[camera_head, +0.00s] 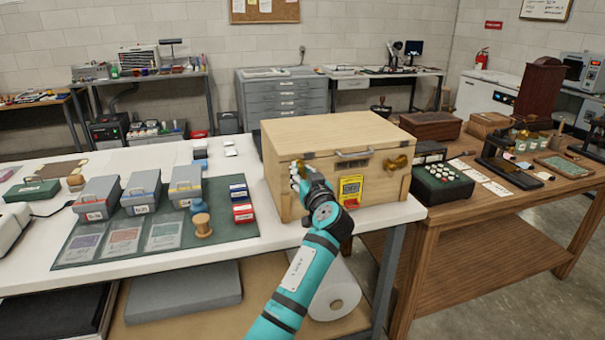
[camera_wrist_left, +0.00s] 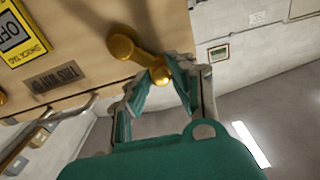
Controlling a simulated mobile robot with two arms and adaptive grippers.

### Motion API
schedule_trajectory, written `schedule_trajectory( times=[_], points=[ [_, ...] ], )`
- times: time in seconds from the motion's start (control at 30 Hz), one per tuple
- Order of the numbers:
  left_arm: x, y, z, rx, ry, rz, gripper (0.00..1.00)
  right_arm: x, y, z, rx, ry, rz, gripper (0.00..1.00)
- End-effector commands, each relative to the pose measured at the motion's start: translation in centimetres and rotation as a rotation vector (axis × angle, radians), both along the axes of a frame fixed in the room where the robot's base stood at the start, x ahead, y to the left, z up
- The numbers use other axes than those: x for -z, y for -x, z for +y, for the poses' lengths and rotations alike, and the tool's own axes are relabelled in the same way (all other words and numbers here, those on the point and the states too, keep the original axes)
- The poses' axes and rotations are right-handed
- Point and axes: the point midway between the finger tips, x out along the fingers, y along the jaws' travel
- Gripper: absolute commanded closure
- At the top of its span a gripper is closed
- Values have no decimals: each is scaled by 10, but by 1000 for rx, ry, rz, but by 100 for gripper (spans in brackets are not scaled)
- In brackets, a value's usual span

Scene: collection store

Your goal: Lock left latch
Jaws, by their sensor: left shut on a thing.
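A wooden crate (camera_head: 335,130) with a closed lid stands on the white table. Its left brass latch (camera_head: 299,164) is mostly hidden behind my left gripper (camera_head: 307,178) in the head view. In the left wrist view the brass latch (camera_wrist_left: 123,44) shows as a round boss with an angled lever on the crate front (camera_wrist_left: 82,65). My left gripper (camera_wrist_left: 160,82) has its fingers closed around the knob at the lever's end. The right brass latch (camera_head: 397,162) is in plain view. My right gripper is not in view.
A metal handle (camera_head: 354,153) and a yellow tag (camera_head: 350,189) are on the crate front between the latches. Small red and blue boxes (camera_head: 241,201) and grey lidded boxes (camera_head: 142,190) stand left on the table. A black tray of round pieces (camera_head: 441,183) is right.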

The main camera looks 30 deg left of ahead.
Motion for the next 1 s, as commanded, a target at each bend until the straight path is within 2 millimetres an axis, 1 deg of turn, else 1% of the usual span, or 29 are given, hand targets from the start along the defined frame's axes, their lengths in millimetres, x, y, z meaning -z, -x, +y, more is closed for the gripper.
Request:
schedule_trajectory(
  times=[0.27, 0.7, 1.0],
  points=[
    [-6, -4, -4, 0, -85, 96, 100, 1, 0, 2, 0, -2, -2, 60],
    [-15, -18, -14, 0, -318, 368, 100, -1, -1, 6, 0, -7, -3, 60],
    [-17, -24, -20, -1, -433, 501, 100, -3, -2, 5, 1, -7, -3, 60]
  ],
)
